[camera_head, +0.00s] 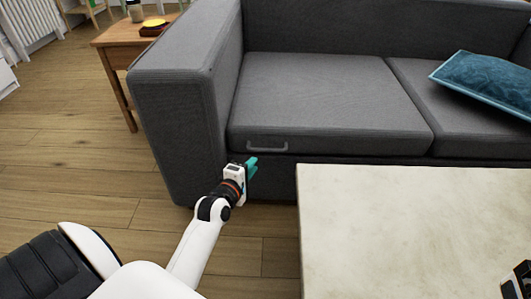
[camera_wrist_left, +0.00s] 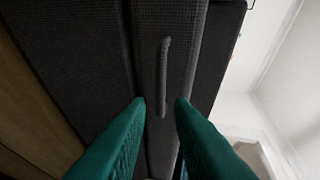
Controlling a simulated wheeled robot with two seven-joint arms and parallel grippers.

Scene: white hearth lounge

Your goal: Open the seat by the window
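The grey sofa's left seat (camera_head: 325,95) has a grey bar handle (camera_head: 267,147) on its front edge. The seat lies flat and looks closed. My left gripper (camera_head: 252,167) is just below and left of the handle, in front of the sofa. In the left wrist view its two green fingers (camera_wrist_left: 160,103) are apart, with nothing held. The handle (camera_wrist_left: 164,75) shows ahead, its near end in line with the gap between the fingertips. It looks ungripped. A dark piece at the bottom right edge of the head view may be my right gripper, too cut off to judge.
A pale stone-topped table (camera_head: 400,230) stands close in front of the sofa on the right. The sofa's left arm (camera_head: 180,120) rises beside my left gripper. A blue cushion (camera_head: 488,82) lies on the right seat. A wooden side table (camera_head: 125,40) is at the back left.

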